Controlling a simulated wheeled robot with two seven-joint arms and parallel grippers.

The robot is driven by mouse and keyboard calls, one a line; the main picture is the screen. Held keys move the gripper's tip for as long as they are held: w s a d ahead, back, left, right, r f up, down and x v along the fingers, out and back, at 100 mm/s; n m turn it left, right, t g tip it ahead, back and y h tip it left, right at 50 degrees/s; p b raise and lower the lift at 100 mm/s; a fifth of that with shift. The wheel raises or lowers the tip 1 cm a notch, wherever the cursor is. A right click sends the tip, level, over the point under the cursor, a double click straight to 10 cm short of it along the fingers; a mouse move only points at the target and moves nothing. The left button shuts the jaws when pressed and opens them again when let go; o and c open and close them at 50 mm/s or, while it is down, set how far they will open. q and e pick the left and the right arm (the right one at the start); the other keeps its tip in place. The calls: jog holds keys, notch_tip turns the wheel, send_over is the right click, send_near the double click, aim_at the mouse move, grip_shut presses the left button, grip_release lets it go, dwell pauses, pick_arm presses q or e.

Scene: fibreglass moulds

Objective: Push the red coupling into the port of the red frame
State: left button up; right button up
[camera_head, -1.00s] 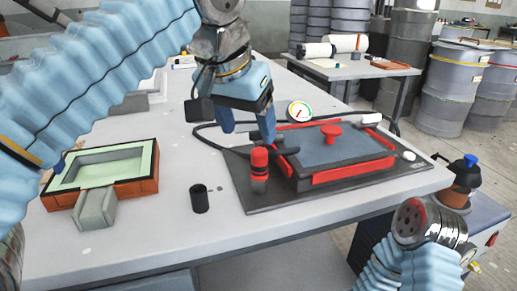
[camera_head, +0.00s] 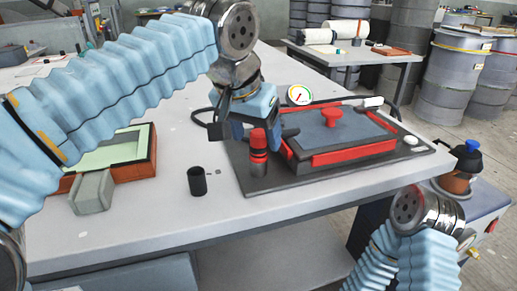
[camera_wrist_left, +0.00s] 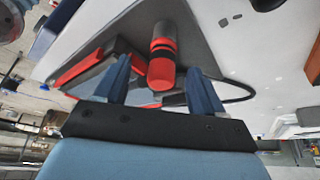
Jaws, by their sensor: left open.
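The red coupling (camera_head: 258,143) is a short upright cylinder with red and black bands; it stands on the dark base plate (camera_head: 300,186), left of the red frame (camera_head: 355,154). My left gripper (camera_head: 254,132) is open at the coupling's upper part, with a finger to either side in the picture. In the left wrist view the coupling (camera_wrist_left: 162,58) shows between the two open fingers (camera_wrist_left: 160,68), with visible gaps. My right gripper is out of view.
A black cup (camera_head: 197,181) stands left of the plate. A green-topped mould (camera_head: 125,150) with a grey block (camera_head: 92,193) is partly hidden behind my left arm. A gauge (camera_head: 300,95) and a black hose lie behind the frame. The table front is clear.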

aim_at(260, 144)
pick_arm(q)
jog(key=shift+f, duration=0.1)
jog(key=x, duration=0.2)
jog(key=w+x, duration=0.1)
jog(key=x, duration=0.2)
dwell(0.3)
jog(key=c, duration=1.1)
jog(key=shift+r, duration=0.25)
